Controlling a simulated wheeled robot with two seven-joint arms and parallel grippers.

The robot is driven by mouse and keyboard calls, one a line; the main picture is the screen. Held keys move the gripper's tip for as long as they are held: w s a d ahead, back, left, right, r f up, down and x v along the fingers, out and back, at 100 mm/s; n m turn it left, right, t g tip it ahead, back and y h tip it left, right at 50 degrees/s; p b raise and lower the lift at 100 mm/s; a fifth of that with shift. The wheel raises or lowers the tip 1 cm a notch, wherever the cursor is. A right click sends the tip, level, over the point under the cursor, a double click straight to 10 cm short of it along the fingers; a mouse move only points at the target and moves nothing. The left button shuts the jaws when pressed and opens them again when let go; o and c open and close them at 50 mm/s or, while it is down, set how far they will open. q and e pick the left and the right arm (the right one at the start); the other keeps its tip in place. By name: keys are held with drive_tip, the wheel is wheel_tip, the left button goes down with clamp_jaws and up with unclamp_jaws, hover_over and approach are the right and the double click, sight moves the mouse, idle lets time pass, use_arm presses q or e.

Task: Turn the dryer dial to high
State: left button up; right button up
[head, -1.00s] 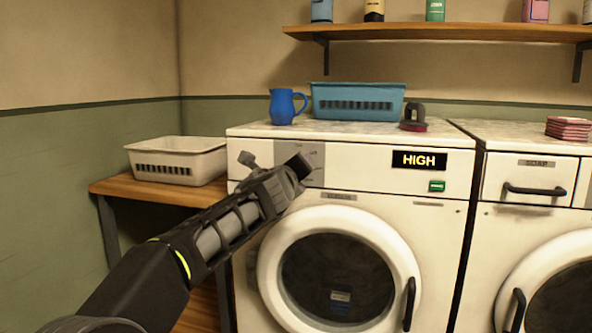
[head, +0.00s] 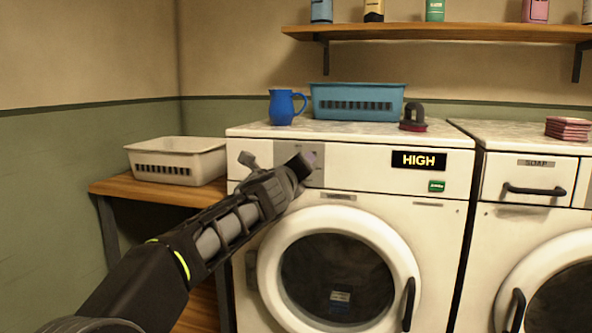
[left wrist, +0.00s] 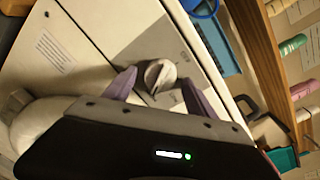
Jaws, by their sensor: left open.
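The dryer (head: 375,190) is the white front-loading machine in the middle of the head view, and its display (head: 419,160) reads HIGH. The dial (left wrist: 158,75) is a round pale knob on a grey panel in the left wrist view. In the head view my gripper hides the dial, but part of the grey panel (head: 316,150) shows. My left gripper (head: 303,166) is at the panel. In the left wrist view its two purple fingers (left wrist: 163,88) are spread, one to each side of the dial, with gaps between them and the knob. My right gripper is not in view.
A blue jug (head: 282,106), a blue basket (head: 358,102) and a dark brush-like object (head: 413,117) stand on the dryer top. A pale basket (head: 178,160) sits on a wooden table at the left. A second machine (head: 530,220) stands close at the right.

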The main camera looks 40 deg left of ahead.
use_arm(q)
drive_tip(key=v, duration=0.7)
drive_tip(key=shift+s+d+b, duration=0.2)
drive_tip(key=shift+s+b, duration=0.15)
